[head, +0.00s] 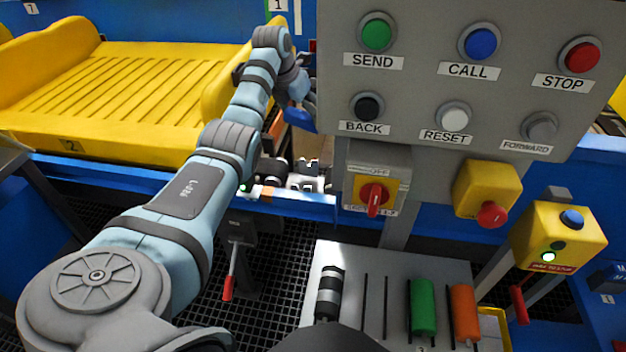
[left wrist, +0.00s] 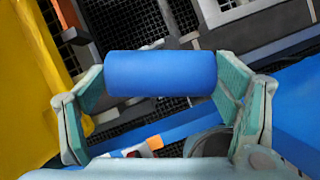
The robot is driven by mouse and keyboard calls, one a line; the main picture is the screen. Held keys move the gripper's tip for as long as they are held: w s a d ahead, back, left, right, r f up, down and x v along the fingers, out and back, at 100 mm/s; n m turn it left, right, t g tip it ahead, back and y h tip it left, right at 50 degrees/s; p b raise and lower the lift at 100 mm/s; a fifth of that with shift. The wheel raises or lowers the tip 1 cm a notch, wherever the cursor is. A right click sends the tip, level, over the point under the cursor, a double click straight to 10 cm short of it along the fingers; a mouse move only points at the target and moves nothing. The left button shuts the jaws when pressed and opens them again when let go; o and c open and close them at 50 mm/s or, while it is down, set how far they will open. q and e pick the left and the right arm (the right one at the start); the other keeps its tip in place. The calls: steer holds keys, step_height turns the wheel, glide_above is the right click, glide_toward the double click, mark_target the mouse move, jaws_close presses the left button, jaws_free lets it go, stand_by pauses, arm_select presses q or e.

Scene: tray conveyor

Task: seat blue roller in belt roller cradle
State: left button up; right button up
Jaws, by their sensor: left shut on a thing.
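The blue roller (left wrist: 160,73) lies crosswise between the two green-padded fingers of my left gripper (left wrist: 163,85) in the left wrist view. The gripper is shut on it, one finger at each end. In the head view, my left gripper (head: 301,97) is beyond the left edge of the control panel, which partly hides it. A bit of the blue roller (head: 299,119) shows below it. A grey-white notched bracket (head: 308,177), which may be the cradle, stands below the roller by the blue rail. The roller appears held above it, apart. My right gripper is not in view.
The grey control panel (head: 420,85) with buttons stands close to the right of the gripper. A yellow tray (head: 130,85) is at the left. A rack (head: 345,255) in front holds black-grey, green (head: 423,306) and orange (head: 464,312) rollers. A yellow switch box (head: 557,236) stands at right.

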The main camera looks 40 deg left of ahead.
arm_select(q)
step_height(320, 180, down, 20)
steer(key=b, duration=0.6)
steer(key=shift+d+b, duration=0.15)
steer(key=shift+b, duration=0.2)
steer(key=shift+f, duration=0.15)
steer(key=shift+f, duration=0.2)
steer(key=shift+f, duration=0.25)
steer(key=o, duration=1.2)
